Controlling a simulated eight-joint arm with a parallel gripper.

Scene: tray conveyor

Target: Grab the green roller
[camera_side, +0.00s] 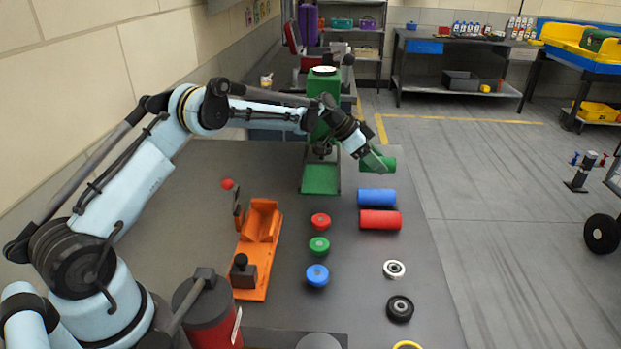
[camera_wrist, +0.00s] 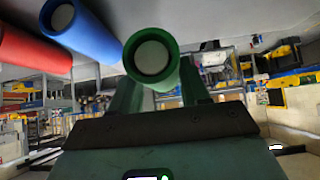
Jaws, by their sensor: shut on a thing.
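The green roller (camera_side: 384,165) is at the far end of the dark table in the side view, with my gripper (camera_side: 376,161) shut on it. In the wrist view the green roller (camera_wrist: 151,57) shows its round, hollow-looking end toward the camera, between the two fingers of my gripper (camera_wrist: 155,92). Whether the roller touches the table is hard to tell. The blue roller (camera_side: 377,198) and the red roller (camera_side: 380,220) lie nearer on the table. The blue roller (camera_wrist: 80,32) and red roller (camera_wrist: 30,48) also show in the wrist view.
A green press-like machine (camera_side: 321,178) stands just left of my gripper. Red (camera_side: 320,220), green (camera_side: 319,246) and blue (camera_side: 317,274) caps, a white ring (camera_side: 394,269) and a black wheel (camera_side: 399,309) lie nearer. An orange fixture (camera_side: 258,250) stands left. The table's right edge is close.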

